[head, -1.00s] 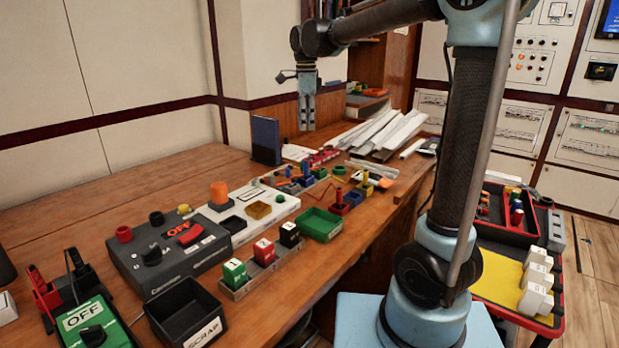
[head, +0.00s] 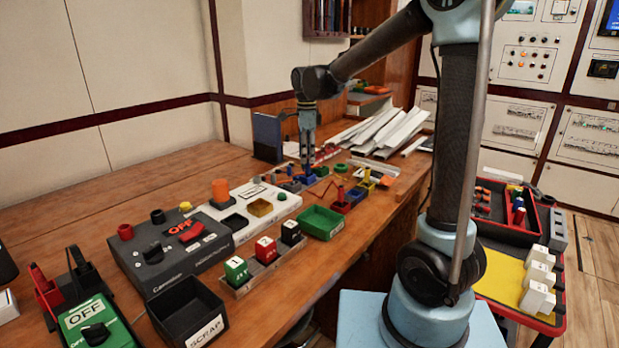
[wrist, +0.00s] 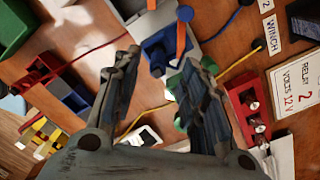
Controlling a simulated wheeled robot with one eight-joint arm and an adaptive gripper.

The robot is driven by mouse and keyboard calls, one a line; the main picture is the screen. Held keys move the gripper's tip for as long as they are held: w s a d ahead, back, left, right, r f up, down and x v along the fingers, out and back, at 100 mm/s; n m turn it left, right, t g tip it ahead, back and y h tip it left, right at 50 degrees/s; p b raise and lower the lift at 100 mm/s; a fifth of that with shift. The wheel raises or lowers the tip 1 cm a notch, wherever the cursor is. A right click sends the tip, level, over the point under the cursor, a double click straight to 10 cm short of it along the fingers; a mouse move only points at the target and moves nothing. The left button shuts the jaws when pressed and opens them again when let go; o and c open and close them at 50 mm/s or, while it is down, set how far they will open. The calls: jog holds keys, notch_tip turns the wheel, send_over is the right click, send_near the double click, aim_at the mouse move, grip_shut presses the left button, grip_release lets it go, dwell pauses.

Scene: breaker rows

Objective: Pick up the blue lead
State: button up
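My gripper (head: 307,165) points straight down over the row of small coloured blocks on the bench. In the wrist view my gripper (wrist: 160,65) is open, with its two fingers well apart. A blue piece, likely the blue lead's end (wrist: 157,58), shows at the far end of the gap between the fingertips. In the head view a blue block (head: 304,180) sits just below the fingertips. I cannot tell whether the fingers touch it, nor trace its cable.
An orange strip (wrist: 181,28) and a green block (wrist: 190,75) are close to the fingertips. A red block (wrist: 250,115) lies to the right. Red and yellow cables cross the bench. A dark blue upright panel (head: 267,138) stands just left of the gripper, white strips (head: 385,130) behind right.

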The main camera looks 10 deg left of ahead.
aim_at(308, 173)
jog(key=shift+s+d+f, duration=0.1)
jog(key=shift+d+f, duration=0.05)
jog(key=shift+f, duration=2.4)
grip_shut()
